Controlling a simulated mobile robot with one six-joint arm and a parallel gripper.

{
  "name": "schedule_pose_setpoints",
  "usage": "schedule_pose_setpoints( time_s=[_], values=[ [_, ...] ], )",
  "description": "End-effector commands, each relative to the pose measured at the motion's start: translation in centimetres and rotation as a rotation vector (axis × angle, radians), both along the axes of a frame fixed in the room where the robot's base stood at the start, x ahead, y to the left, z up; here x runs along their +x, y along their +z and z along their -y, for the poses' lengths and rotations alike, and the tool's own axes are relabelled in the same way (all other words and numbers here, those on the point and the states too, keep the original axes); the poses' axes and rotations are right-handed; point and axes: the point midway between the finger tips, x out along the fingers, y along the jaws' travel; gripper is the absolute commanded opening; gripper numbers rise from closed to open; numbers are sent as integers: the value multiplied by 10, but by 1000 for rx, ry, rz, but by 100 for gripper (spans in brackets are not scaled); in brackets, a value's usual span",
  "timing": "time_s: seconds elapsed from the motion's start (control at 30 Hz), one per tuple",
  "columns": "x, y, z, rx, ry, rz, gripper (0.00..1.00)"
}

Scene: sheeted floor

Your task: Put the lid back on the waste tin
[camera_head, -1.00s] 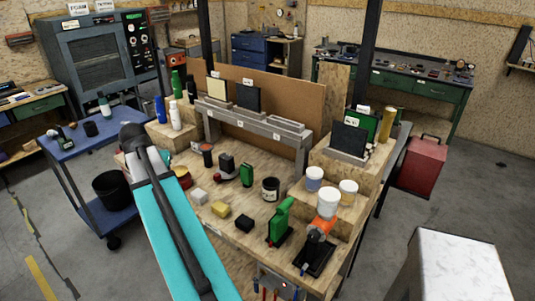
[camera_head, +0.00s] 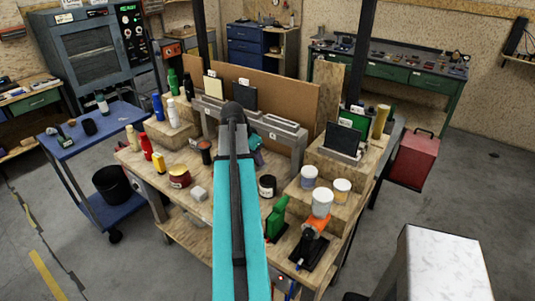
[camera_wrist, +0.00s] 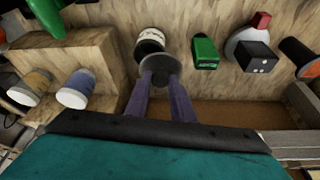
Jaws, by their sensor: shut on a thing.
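My gripper (camera_wrist: 161,80) is shut on a dark round lid (camera_wrist: 159,66), whose flat face shows in the wrist view. A small tin with a pale label (camera_wrist: 150,40), which looks like the waste tin, stands just beyond the lid. The lid overlaps part of it in that view; I cannot tell whether they touch. The same tin (camera_head: 267,187) stands upright on the wooden bench in the head view, just right of my arm.
White-capped jars (camera_head: 309,177) stand on a wooden step to the right, near a green dispenser (camera_head: 277,217). A green object (camera_wrist: 205,53) and a black block (camera_wrist: 254,56) stand close to the tin. A grey rack (camera_head: 277,128) stands behind.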

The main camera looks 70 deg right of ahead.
Motion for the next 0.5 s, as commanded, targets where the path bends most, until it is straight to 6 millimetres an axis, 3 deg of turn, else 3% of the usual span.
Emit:
schedule_pose_setpoints(
  time_s=[0.1, 0.2, 0.5],
  values=[
    [-24, 2, 10, 0, -60, 0, 0],
    [-34, 2, 14, 0, -87, -1, 0],
    [-38, 1, 15, 0, -96, 0, 0]
  ],
)
